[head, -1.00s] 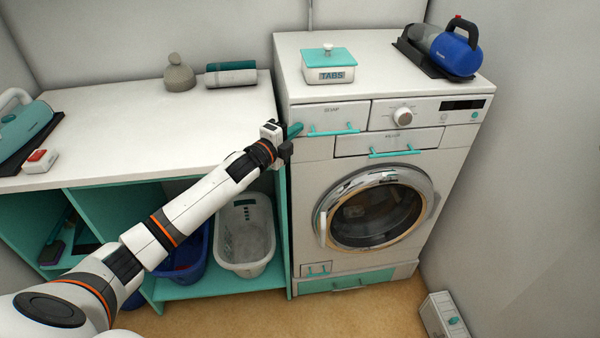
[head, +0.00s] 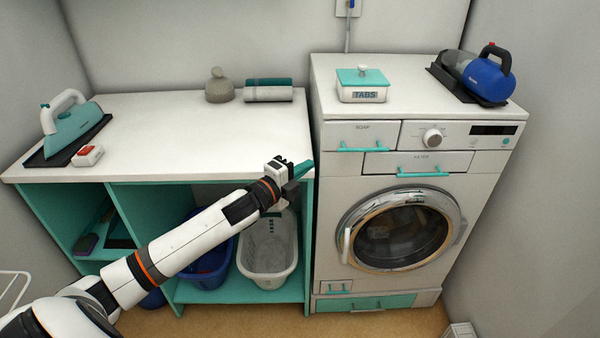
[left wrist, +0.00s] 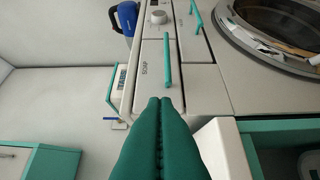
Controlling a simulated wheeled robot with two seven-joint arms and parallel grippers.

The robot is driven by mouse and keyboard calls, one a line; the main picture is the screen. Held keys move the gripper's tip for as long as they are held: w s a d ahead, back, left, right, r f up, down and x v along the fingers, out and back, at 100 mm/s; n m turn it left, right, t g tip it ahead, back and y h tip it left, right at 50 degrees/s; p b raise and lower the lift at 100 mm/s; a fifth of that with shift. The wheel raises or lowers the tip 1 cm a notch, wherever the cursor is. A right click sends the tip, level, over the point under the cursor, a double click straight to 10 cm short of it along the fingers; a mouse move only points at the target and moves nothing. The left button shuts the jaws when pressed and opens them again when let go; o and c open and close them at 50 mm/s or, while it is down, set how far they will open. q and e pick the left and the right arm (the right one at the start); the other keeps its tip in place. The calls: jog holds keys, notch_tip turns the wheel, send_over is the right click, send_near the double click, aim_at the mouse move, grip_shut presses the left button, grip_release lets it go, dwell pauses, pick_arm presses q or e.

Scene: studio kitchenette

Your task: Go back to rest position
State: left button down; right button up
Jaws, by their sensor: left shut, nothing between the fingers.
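My left gripper (head: 303,169) is in front of the counter's right end, just left of the washing machine (head: 327,220). Its teal fingers are together with nothing between them; they also fill the lower middle of the left wrist view (left wrist: 160,103). The soap drawer (head: 361,135) is closed, and its teal handle (left wrist: 167,61) lies beyond the fingertips in the left wrist view, apart from them. My right gripper is in neither view.
The white counter (head: 160,135) holds an iron (head: 72,129), a grey stone-like weight (head: 219,86) and rolled towels (head: 268,90). Below are a blue basket (head: 208,262) and a white basket (head: 268,250). A tabs box (head: 362,85) and a blue vacuum (head: 487,77) sit on the washer.

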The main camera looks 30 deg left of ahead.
pick_arm(q)
jog(key=shift+s+a+f, duration=0.15)
jog(key=shift+s+a, duration=0.05)
jog(key=shift+s, duration=0.3)
